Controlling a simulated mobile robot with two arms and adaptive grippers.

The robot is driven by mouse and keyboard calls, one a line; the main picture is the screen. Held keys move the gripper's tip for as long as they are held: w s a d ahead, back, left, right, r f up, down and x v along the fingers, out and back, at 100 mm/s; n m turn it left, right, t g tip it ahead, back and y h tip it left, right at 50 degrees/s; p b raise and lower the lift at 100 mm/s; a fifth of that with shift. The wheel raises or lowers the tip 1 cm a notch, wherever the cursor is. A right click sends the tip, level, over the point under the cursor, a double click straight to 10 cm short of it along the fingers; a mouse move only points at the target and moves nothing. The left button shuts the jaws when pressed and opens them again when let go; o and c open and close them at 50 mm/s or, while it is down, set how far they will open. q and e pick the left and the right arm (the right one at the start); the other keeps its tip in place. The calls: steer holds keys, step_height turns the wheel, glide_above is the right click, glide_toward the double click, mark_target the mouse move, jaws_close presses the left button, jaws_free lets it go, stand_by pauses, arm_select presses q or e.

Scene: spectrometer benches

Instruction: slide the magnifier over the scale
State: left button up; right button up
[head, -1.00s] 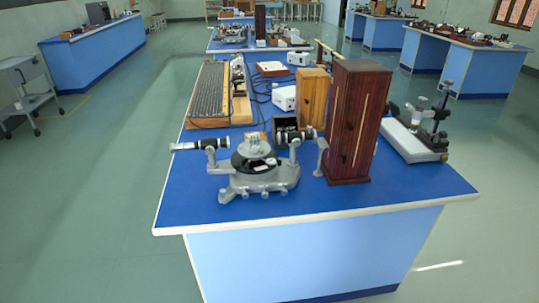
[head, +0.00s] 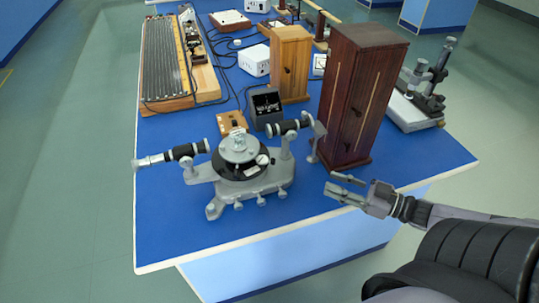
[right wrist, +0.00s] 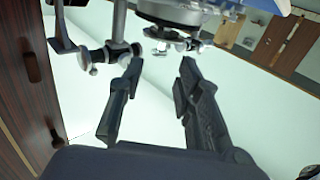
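A grey spectrometer (head: 240,180) stands near the front edge of the blue bench, with a dark round scale disc (head: 228,166) and small white plates (head: 262,159) on it. I cannot tell which small part is the magnifier. A black-and-silver telescope tube (head: 185,152) points left; another tube (head: 284,128) is at the right. My right gripper (head: 330,184) is open and empty, right of the spectrometer and apart from it. In the right wrist view its fingers (right wrist: 161,66) are spread below the spectrometer's metal knobs (right wrist: 160,45). My left gripper is out of view.
A tall dark wooden cabinet (head: 355,90) stands close behind my right gripper. A light wooden box (head: 290,65), a black box (head: 266,107) and a white box (head: 254,60) stand further back. Bare blue bench (head: 170,230) lies left and in front of the spectrometer.

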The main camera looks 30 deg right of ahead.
glide_toward(265, 159)
steer(key=x, duration=0.5)
steer(key=shift+w+a+r, duration=0.1)
steer(key=shift+r, duration=0.05)
stand_by(0.4)
jaws_close()
stand_by(0.6)
